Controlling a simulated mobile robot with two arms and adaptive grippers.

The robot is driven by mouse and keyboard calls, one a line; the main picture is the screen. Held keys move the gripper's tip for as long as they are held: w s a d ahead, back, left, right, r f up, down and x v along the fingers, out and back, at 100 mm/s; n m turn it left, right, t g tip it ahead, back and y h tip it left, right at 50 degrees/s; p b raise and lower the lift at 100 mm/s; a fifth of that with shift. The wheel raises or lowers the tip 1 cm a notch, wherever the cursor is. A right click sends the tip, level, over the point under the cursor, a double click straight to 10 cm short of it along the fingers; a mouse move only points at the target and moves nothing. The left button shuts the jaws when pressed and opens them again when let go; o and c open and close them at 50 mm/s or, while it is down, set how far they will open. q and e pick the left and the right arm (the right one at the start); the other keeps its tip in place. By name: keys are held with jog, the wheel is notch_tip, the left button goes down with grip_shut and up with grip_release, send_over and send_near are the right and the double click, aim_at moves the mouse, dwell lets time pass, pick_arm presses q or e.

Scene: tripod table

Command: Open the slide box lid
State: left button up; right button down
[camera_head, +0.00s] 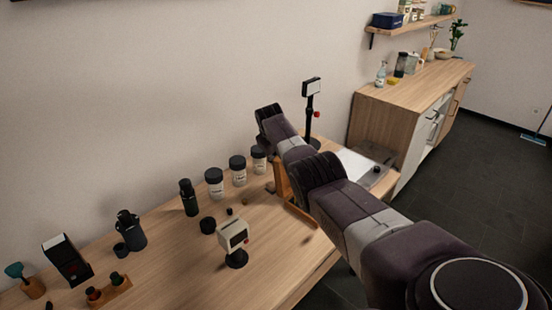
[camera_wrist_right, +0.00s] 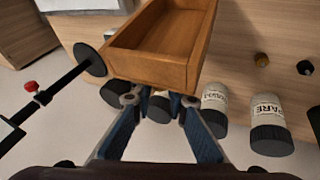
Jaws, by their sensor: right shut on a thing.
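The wooden slide box (camera_wrist_right: 155,70) shows in the right wrist view with its hollow inside facing me. In the head view, part of its wood (camera_head: 283,185) shows beside my right arm, which hides much of it. My right gripper (camera_wrist_right: 160,104) is at the box's near end, with a fingertip at each side of the lower edge of the end wall. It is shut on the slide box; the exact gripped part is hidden. I cannot tell a separate lid from the box body. My left gripper is in neither view.
White jars with black lids (camera_head: 214,183) stand close to the box; they also show in the right wrist view (camera_wrist_right: 268,125). A black stand with a red knob (camera_head: 311,108) is behind my arm. A toaster-like device (camera_head: 233,236) stands on the table, whose front (camera_head: 285,265) is clear.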

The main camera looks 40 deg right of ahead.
jog(key=shift+w+a+f, duration=0.1)
jog(key=shift+w+f, duration=0.1)
jog(key=shift+a+f, duration=0.1)
jog(key=shift+f, duration=0.15)
jog(key=c, duration=1.9)
grip_release()
jog(key=shift+w+f, duration=0.15)
jog(key=shift+f, duration=0.05)
jog(key=shift+r, duration=0.25)
jog(key=shift+r, duration=0.1)
